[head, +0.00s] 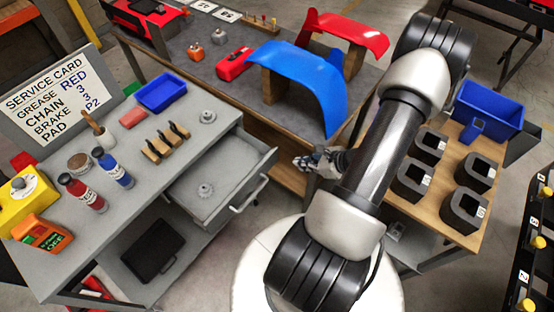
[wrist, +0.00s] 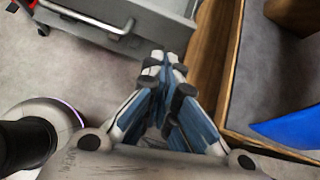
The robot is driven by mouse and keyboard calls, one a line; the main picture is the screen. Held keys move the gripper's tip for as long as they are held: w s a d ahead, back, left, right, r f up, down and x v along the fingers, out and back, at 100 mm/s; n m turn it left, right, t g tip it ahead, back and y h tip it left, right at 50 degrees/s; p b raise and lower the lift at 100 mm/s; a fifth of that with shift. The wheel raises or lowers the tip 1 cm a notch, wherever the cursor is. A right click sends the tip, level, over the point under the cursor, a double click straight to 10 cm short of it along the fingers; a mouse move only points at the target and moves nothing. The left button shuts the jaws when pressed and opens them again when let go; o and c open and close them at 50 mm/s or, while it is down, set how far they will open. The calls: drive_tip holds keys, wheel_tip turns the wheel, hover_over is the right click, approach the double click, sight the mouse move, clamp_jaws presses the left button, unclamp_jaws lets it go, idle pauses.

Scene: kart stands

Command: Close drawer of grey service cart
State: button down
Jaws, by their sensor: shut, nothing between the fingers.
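The grey service cart (head: 60,262) stands at the left in the head view. Its drawer (head: 228,170) is pulled out to the right, with a small round grey part (head: 205,191) lying inside. The drawer's bar handle (head: 250,195) is on its outer front. In the wrist view the drawer (wrist: 160,18) and its handle (wrist: 85,17) show at the upper left. My gripper (head: 305,163) is just right of the drawer front in the head view, apart from it. In the wrist view my gripper (wrist: 163,65) has its fingers together with nothing between them.
A workbench (head: 225,95) with a blue curved panel (head: 300,75) stands behind, its wooden edge (wrist: 215,70) close beside my gripper. A wooden-topped cart (head: 455,232) with several dark blocks is at the right. Bottles (head: 82,192) and a sign (head: 50,95) occupy the grey cart's top.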

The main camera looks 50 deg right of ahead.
sight(240, 142)
drive_tip(key=w+f+m+h+b, duration=0.1)
drive_tip(key=w+f+m+b, duration=0.1)
drive_tip(key=w+f, duration=0.6)
drive_tip(key=shift+w+f+b, duration=0.4)
drive_tip(key=shift+f, duration=0.45)
drive_tip(key=w+b, duration=0.2)
drive_tip(key=w, duration=0.4)
drive_tip(key=w+a+b, duration=0.1)
drive_tip(key=w+b, duration=0.1)
drive_tip(key=w, duration=0.5)
drive_tip(key=w+b, duration=0.2)
drive_tip(key=w, duration=0.5)
drive_tip(key=shift+w+a, duration=0.15)
drive_tip(key=shift+a, duration=0.15)
drive_tip(key=shift+w, duration=0.45)
drive_tip(key=shift+r, duration=0.1)
drive_tip(key=shift+w, duration=0.1)
